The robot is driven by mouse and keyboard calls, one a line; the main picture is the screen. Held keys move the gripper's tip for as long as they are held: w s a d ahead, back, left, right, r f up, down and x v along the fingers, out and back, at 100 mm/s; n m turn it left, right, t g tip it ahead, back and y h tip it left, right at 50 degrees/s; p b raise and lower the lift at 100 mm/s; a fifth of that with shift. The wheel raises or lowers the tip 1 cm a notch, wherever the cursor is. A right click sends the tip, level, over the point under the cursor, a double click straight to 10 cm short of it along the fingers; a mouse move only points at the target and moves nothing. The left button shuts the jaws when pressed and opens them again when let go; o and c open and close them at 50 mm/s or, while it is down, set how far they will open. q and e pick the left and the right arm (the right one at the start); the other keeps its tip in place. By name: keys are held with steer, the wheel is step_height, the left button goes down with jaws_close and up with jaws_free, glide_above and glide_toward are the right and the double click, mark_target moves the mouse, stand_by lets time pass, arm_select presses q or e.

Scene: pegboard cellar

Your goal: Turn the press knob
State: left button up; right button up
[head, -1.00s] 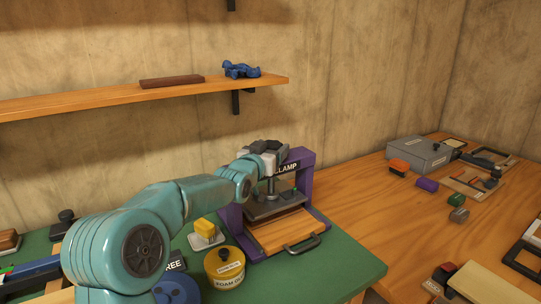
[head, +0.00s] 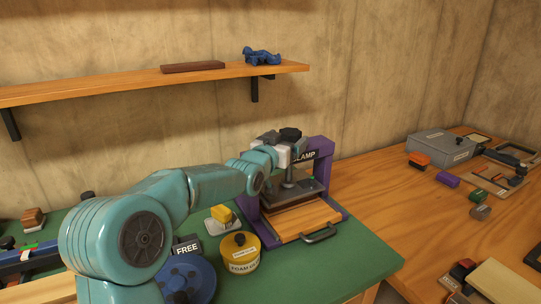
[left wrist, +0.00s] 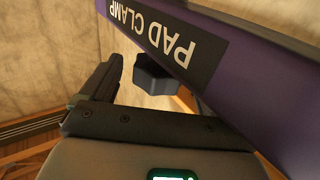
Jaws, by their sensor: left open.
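The press is a purple frame (head: 325,165) labelled as a pad clamp, standing on the green bench. Its dark lobed knob (head: 290,134) sits at the top, and also shows in the left wrist view (left wrist: 155,75), partly hidden behind the purple crossbeam (left wrist: 215,60). My left gripper (head: 279,138) is open at the knob's height. One dark finger (left wrist: 102,80) shows beside the knob with a gap between them; the other finger is hard to make out. Below the beam, the press's dark plate hangs over a wooden board (head: 300,218). My right gripper is not in view.
A yellow foam tin (head: 240,252), a blue round object (head: 187,280) and a yellow block on a white dish (head: 222,214) stand left of the press. A wooden shelf (head: 130,82) runs along the wall behind. The wooden table right of the press has free room.

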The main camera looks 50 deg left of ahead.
arm_select(q)
steer(key=b+v, duration=0.1)
steer(key=v, duration=1.2)
steer(key=shift+s+d, duration=0.2)
steer(key=shift+s, duration=0.05)
